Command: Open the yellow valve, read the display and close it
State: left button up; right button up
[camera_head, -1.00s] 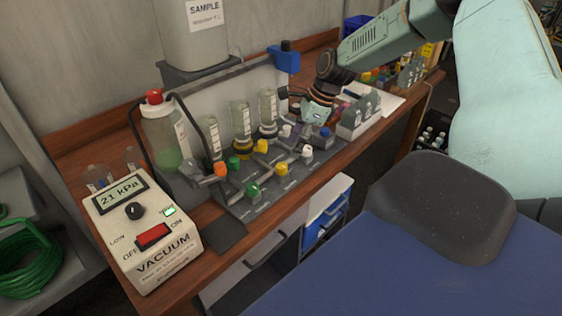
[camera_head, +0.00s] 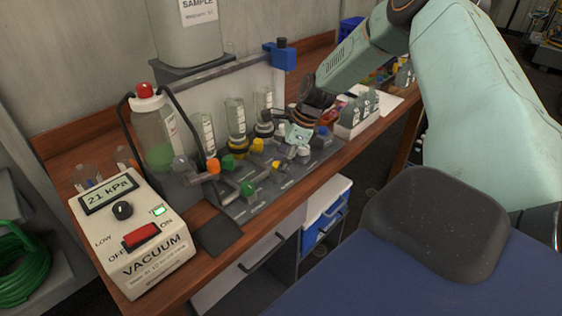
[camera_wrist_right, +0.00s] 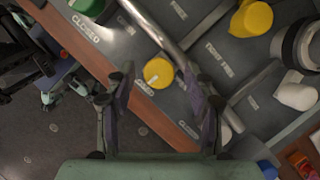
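The yellow valve knob (camera_wrist_right: 158,73) shows in the right wrist view, just beyond and between my right fingertips. In the head view, the front yellow knob (camera_head: 276,164) is small and close to my right gripper (camera_head: 292,138). My right gripper is open, with its two fingers (camera_wrist_right: 160,88) apart; I see no contact with the knob. The display (camera_head: 110,193) on the vacuum box (camera_head: 150,238) reads 21 kPa. My left gripper is not in view.
A green knob (camera_head: 248,188), an orange knob (camera_head: 213,166) and a white knob (camera_wrist_right: 296,96) are close by on the grey valve panel. Several upright bottles stand behind the valves. A white block (camera_head: 352,123) stands to the right. A dark pad (camera_head: 217,236) lies beside the vacuum box.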

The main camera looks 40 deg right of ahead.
jog(key=shift+a+r, duration=0.1)
jog(key=shift+a, duration=0.1)
jog(key=c, duration=0.6)
grip_shut()
jog(key=n, duration=0.2)
jog(key=n+g, duration=0.1)
jog(key=n, duration=0.1)
jog(key=shift+d+g+y, duration=0.15)
jog(key=shift+g+y, duration=0.15)
jog(key=n+g, duration=0.1)
jog(key=n, duration=0.1)
jog(key=n+b, duration=0.1)
jog(key=n, duration=0.1)
jog(key=shift+w+n+g, duration=0.15)
jog(key=shift+n+g, duration=0.15)
jog(key=shift+g, duration=0.1)
jog(key=n+g, duration=0.1)
jog(key=n, duration=0.1)
jog(key=n+b, duration=0.1)
jog(key=n, duration=0.2)
jog(key=shift+w+g, duration=0.1)
jog(key=shift+g, duration=0.3)
jog(key=shift+w+n+g+h+b, duration=0.1)
jog(key=shift+n+g+h+b, duration=0.25)
jog(key=shift+n, duration=0.7)
jog(key=shift+n+g+h+b, duration=0.25)
jog(key=shift+n+h, duration=0.1)
jog(key=shift+n, duration=0.7)
